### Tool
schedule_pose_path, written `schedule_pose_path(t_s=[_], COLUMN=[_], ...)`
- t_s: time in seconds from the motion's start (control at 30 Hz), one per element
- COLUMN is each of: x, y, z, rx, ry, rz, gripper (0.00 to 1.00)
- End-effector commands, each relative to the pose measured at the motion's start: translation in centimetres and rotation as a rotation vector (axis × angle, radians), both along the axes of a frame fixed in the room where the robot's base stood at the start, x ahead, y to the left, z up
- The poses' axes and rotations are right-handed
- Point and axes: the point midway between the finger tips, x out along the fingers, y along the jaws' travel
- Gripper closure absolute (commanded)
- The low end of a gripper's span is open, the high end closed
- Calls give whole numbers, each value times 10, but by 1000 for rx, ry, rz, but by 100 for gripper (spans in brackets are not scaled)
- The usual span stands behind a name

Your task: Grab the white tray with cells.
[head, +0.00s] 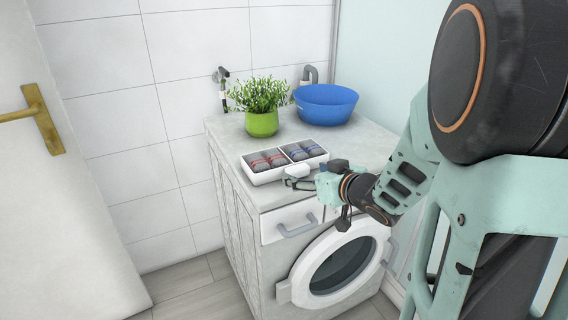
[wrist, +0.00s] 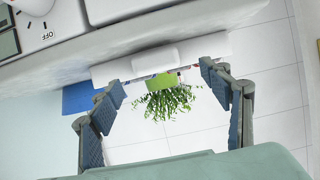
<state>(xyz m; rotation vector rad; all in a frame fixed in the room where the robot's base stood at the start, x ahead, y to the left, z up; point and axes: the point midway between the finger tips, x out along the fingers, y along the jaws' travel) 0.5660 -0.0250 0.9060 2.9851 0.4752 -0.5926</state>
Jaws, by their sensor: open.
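The white tray with cells (head: 265,178) lies on the grey countertop, near its front edge. Its cells hold several dark grey rolled items, some with red bands and some with blue. A white grip juts from its near side. My gripper (head: 302,180) is at that near side. In the wrist view, which is upside down, the tray's white side (wrist: 105,73) runs across beyond my open fingers (wrist: 163,80). The grip (wrist: 155,58) appears between the fingertips. I see nothing held, and cannot tell whether the fingers touch the tray.
A green pot with a leafy plant (head: 261,124) and a blue basin (head: 325,104) stand behind the tray. Below the counter are a drawer handle (head: 298,228) and a round-doored washing machine (head: 345,262). A door with a brass handle (head: 42,118) is at left.

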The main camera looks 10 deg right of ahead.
Motion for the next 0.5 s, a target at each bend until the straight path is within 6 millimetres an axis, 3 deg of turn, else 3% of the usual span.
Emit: schedule_pose_path(t_s=[0.3,0.5], x=[38,45], y=[8,10], z=[-21,-22], rx=[1,1], ry=[0,0], rz=[1,-2], gripper=[29,29])
